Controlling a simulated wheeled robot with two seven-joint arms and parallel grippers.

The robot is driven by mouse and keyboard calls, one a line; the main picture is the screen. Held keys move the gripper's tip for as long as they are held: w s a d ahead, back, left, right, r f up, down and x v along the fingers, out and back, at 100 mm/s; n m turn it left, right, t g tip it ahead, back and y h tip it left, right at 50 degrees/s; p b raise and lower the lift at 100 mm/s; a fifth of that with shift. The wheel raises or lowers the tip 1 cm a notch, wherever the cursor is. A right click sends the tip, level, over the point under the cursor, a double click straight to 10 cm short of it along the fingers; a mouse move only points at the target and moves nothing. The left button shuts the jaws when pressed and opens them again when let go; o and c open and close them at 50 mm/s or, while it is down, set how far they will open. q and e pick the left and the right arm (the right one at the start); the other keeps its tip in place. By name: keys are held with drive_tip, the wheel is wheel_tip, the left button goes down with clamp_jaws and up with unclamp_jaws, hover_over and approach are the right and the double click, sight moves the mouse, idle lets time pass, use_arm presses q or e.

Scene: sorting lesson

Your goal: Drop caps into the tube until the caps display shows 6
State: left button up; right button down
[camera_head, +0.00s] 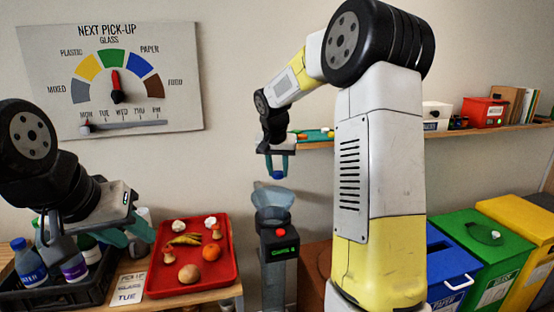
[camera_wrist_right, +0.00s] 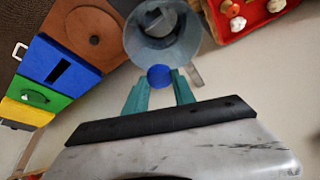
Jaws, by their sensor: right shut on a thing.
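My right gripper (camera_head: 277,163) is shut on a blue cap (camera_head: 278,175) and holds it above the clear funnel (camera_head: 272,197) of the tube, apart from it. The caps display (camera_head: 283,250) on the tube's dark post has green text and a digit too small to read surely. A red button (camera_head: 281,232) is above it. My left gripper (camera_head: 127,234) hangs between the bottle crate and the red tray; its opening is unclear.
A dark crate (camera_head: 95,290) with several bottles stands at the left. A red tray (camera_head: 225,268) holds food items. Blue (camera_head: 452,262), green (camera_head: 485,250) and yellow bins stand at the right. A shelf (camera_head: 465,131) and a dial board (camera_head: 165,60) are on the wall.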

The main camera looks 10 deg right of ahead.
wheel_tip(320, 180, down, 6)
idle(0.5)
drive_tip(key=shift+a, duration=0.1)
drive_tip(key=c, duration=1)
unclamp_jaws()
drive_tip(key=shift+o, duration=0.2)
drive_tip(key=shift+s, duration=0.1)
drive_tip(key=v, duration=0.7)
drive_tip(key=shift+r, duration=0.3)
drive_tip(key=shift+s, duration=0.15)
